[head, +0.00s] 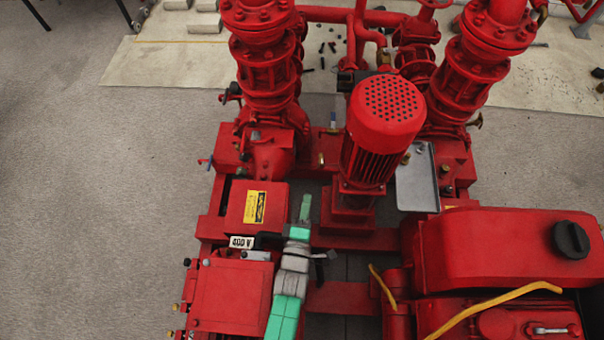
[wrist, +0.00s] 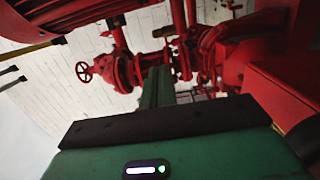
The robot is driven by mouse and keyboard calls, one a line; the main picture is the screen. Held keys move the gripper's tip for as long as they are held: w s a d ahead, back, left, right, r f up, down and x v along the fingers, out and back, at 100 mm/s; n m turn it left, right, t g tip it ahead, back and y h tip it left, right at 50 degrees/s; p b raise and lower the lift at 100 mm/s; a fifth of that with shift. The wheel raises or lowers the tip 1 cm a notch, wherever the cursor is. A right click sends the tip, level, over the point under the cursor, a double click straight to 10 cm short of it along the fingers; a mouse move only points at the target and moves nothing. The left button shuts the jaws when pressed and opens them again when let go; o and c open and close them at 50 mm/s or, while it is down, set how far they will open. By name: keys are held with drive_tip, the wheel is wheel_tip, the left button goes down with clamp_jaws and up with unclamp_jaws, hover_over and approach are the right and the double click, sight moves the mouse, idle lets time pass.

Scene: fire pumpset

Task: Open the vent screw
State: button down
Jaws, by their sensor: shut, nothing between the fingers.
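My gripper (head: 306,200) is green and points up the picture in the head view, over the gap between the yellow-labelled red box and the upright red motor. It is shut with nothing between the fingers. In the wrist view its fingers (wrist: 157,85) sit together at the centre, in front of red piping, and appear apart from it. I cannot make out the vent screw for certain in either view. A small brass fitting (head: 321,158) shows on the pumpset beyond the gripper, but I cannot tell what it is.
The upright red motor (head: 378,135) stands just right of the gripper. A red box with a yellow label (head: 255,207) is to its left. A large red tank (head: 500,250) fills the lower right. A red handwheel (wrist: 84,72) shows in the wrist view. Grey floor (head: 110,220) at left is clear.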

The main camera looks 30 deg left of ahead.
drive_tip(key=b, duration=0.3)
approach(321, 161)
drive_tip(key=w+a+f, duration=0.1)
drive_tip(key=w+a, duration=0.2)
drive_tip(key=w, duration=0.2)
drive_tip(key=shift+w+a+r+b, duration=0.1)
drive_tip(key=shift+w+a+b, duration=0.3)
drive_tip(key=shift+w, duration=0.2)
drive_tip(key=shift+s, duration=0.1)
